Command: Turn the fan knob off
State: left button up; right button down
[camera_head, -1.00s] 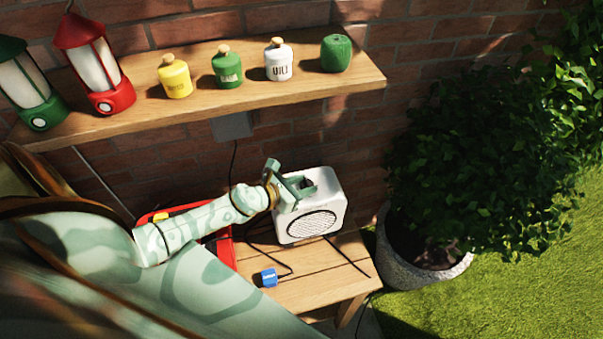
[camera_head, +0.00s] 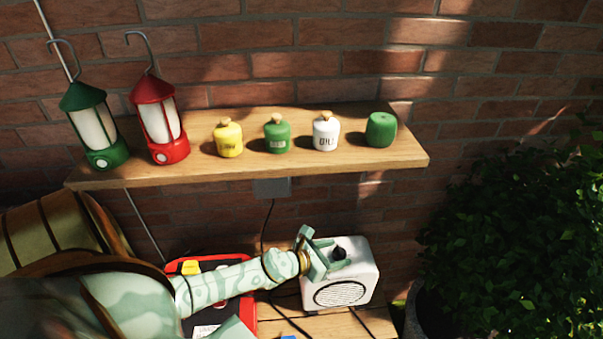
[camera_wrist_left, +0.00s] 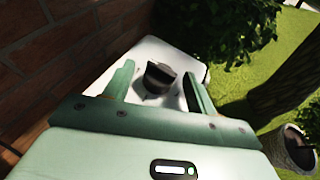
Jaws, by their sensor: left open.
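The white fan box (camera_head: 350,286) stands on the low wooden table, its round grille facing front. Its black knob (camera_head: 339,253) sits on the top face. In the left wrist view the knob (camera_wrist_left: 159,77) shows between the two green fingers, toward their tips, with space on both sides. My left gripper (camera_head: 338,256) is open over the fan's top, its fingers on either side of the knob and apparently not touching it. It also shows in the wrist view (camera_wrist_left: 158,82). My right gripper is not in view.
A wooden shelf (camera_head: 260,173) above holds a green lantern (camera_head: 95,130), a red lantern (camera_head: 158,122) and several small canisters. A red and black case (camera_head: 240,318) lies left of the fan. A leafy potted bush (camera_head: 510,240) stands at right. Brick wall is behind.

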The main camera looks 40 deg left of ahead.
pick_arm(q)
jog(key=v, duration=0.8)
jog(key=shift+s, duration=0.3)
jog(key=b+v, duration=0.1)
jog(key=v, duration=0.6)
jog(key=shift+r, duration=0.15)
